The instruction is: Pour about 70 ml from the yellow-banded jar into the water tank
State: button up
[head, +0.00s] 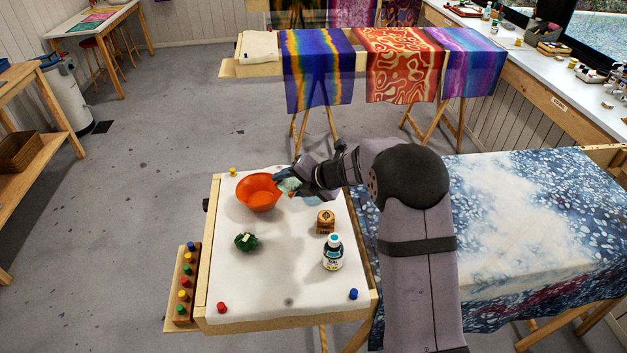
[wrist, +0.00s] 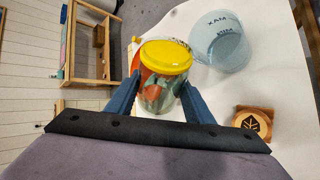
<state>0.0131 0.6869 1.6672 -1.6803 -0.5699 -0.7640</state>
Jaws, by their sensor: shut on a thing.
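My gripper (head: 284,181) is shut on the yellow-banded jar, at the back of the white-covered table. In the wrist view the jar (wrist: 158,92) is clear glass with a bright yellow top (wrist: 166,57), between the two blue fingers (wrist: 158,98). In the head view only a pale part of the jar (head: 291,186) shows, by the orange bowl's right rim. The water tank (wrist: 221,42) is a clear bluish vessel with "MAX" lettering, just beside the jar in the wrist view and apart from it. My wrist mostly hides the tank in the head view.
An orange bowl (head: 258,194) stands left of my gripper. Coloured pins sit at the table's edges. The front middle is clear.

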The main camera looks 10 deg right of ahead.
jog(key=f+b, duration=0.1)
jog(key=b, duration=0.1)
jog(key=shift+n+t+h+b, duration=0.3)
jog(key=shift+h+b, duration=0.05)
jog(key=shift+h, duration=0.05)
jog(key=r, duration=0.1)
jog(key=r+p, duration=0.1)
jog(key=r, duration=0.2)
jog(key=shift+w+d+n+t+h, duration=0.1)
jog(key=shift+d+n+t+h, duration=0.15)
jog(key=shift+n+t+h, duration=0.15)
jog(key=shift+f, duration=0.15)
jog(key=shift+w, duration=0.1)
jog(key=shift+n+h+b, duration=0.3)
jog(key=shift+b, duration=0.45)
dwell(0.5)
